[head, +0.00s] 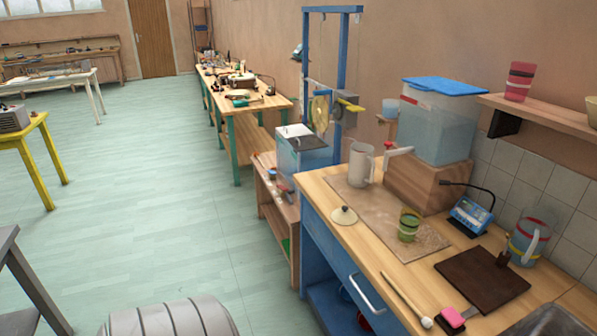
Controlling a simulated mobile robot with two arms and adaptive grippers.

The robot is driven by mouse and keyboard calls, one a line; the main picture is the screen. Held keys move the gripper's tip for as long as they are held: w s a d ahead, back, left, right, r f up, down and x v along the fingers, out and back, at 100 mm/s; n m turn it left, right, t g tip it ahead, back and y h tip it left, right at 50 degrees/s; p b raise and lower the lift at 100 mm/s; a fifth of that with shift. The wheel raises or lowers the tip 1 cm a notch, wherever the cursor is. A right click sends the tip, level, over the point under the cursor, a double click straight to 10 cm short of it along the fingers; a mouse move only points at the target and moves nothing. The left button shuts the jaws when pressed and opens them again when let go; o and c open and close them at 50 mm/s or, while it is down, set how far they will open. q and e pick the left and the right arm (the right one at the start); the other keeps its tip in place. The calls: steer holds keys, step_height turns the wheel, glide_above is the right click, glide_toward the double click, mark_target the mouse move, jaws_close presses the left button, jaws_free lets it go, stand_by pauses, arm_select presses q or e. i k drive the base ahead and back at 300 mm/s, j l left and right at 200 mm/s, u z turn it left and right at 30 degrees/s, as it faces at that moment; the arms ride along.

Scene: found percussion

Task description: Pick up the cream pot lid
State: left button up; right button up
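The cream pot lid (344,215) lies on the wooden counter (347,238), close to its left edge. It is small and round, with a dark knob on top. It rests beside the left edge of a speckled board (372,208). Nothing covers the lid. Neither of my grippers shows in the head view.
A pale pitcher (360,166) stands behind the lid, and green cups (409,226) stand to its right. A mallet (407,298) lies nearer the front. A blue-lidded tank (437,120) stands on a wooden block. The floor left of the counter is open.

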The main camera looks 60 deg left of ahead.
mark_target(343, 215)
steer(key=u, duration=1.55)
steer(key=i+j, duration=0.1)
steer(key=j, duration=0.15)
